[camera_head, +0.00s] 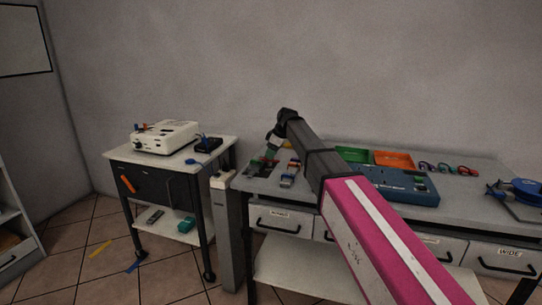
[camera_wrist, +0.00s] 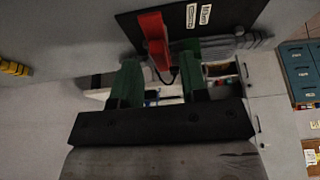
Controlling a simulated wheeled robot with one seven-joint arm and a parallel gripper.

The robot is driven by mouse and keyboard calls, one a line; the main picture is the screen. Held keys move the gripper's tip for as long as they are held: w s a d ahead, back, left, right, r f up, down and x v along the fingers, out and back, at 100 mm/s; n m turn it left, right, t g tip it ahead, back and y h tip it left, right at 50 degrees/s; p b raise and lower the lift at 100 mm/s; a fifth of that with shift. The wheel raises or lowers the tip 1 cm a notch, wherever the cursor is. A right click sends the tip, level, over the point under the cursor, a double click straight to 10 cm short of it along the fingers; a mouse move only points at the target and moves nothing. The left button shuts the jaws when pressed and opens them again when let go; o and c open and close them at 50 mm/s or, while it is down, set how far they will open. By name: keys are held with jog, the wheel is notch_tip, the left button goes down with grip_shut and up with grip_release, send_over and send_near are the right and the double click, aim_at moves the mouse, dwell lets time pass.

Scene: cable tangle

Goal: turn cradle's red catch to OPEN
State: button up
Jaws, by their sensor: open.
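The red catch (camera_wrist: 153,36) shows in the wrist view as a red lever against a dark plate (camera_wrist: 225,14) of the cradle. Two small white labels sit on the plate to the right of the catch; their words are too small to read surely. My gripper (camera_wrist: 160,68) has its two green fingers apart, one on either side of the catch's lower end in the picture. I cannot tell whether either finger touches it. In the head view my gripper (camera_head: 272,148) is over the left end of the workbench, and the catch cannot be made out there.
The workbench (camera_head: 470,215) also holds a blue case (camera_head: 400,188), green and orange trays (camera_head: 393,159), cable coils and a blue reel (camera_head: 526,190). A grey post (camera_head: 226,235) stands between it and a cart (camera_head: 170,157) carrying a white device (camera_head: 165,136).

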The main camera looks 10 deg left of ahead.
jog(key=shift+a+f, duration=0.2)
jog(key=shift+f, duration=0.3)
grip_shut()
